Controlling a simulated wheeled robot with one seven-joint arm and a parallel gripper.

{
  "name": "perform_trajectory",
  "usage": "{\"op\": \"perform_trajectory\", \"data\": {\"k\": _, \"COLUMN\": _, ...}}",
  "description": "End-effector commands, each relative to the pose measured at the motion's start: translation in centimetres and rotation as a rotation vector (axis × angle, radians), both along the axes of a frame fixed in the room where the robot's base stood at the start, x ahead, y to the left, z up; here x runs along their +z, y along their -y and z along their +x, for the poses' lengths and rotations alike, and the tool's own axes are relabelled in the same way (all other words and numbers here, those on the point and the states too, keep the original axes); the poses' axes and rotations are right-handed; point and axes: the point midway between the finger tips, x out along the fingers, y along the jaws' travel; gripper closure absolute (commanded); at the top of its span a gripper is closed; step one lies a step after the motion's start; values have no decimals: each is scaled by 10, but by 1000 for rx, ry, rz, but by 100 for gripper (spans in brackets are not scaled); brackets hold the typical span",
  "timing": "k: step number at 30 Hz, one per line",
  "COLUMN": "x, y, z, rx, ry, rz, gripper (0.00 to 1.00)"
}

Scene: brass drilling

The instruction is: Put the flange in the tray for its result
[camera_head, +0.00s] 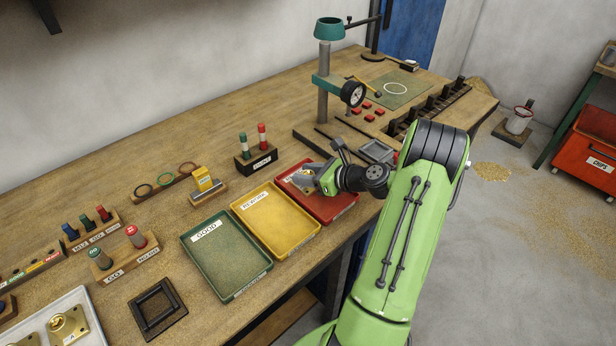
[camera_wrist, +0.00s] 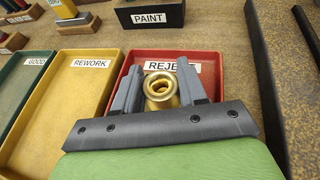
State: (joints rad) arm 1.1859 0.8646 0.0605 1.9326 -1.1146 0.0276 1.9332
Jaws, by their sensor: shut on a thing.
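My gripper (camera_wrist: 160,92) is shut on a brass flange (camera_wrist: 160,89), a round ring with a central hole, held between its two grey fingers. In the wrist view the flange is over the red tray (camera_wrist: 200,57) labelled REJECT; I cannot tell whether it touches the tray floor. In the head view my gripper (camera_head: 312,180) is at the red tray (camera_head: 341,209), and the flange there is mostly hidden by the gripper. The yellow REWORK tray (camera_head: 275,222) and the green GOOD tray (camera_head: 226,254) stand to its left, and both are empty.
A block labelled PAINT (camera_head: 256,162) with a green and a red marker stands behind the trays. A drill-like stand with a dial gauge (camera_head: 353,93) is at the back. A white tray with brass parts (camera_head: 43,329) and a black square frame (camera_head: 157,307) are front left.

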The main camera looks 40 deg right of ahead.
Motion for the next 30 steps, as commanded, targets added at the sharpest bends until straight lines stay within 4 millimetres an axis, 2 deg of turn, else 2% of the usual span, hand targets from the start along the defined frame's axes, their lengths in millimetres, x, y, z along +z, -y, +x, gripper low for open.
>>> {"op": "perform_trajectory", "data": {"k": 8, "x": 0, "y": 0, "z": 0, "rx": -1, "ry": 2, "rz": -1, "gripper": 100}}
{"op": "perform_trajectory", "data": {"k": 9, "x": -1, "y": 0, "z": 0, "rx": -1, "ry": -1, "rz": -1, "gripper": 53}}
{"op": "perform_trajectory", "data": {"k": 13, "x": -1, "y": 0, "z": 0, "rx": -1, "ry": -1, "rz": -1, "gripper": 33}}
{"op": "perform_trajectory", "data": {"k": 23, "x": 4, "y": 1, "z": -2, "rx": -1, "ry": -1, "rz": -2, "gripper": 33}}
{"op": "perform_trajectory", "data": {"k": 26, "x": 12, "y": 8, "z": -19, "rx": -7, "ry": -2, "rz": 0, "gripper": 33}}
{"op": "perform_trajectory", "data": {"k": 30, "x": 27, "y": 18, "z": -53, "rx": -7, "ry": -2, "rz": -1, "gripper": 33}}
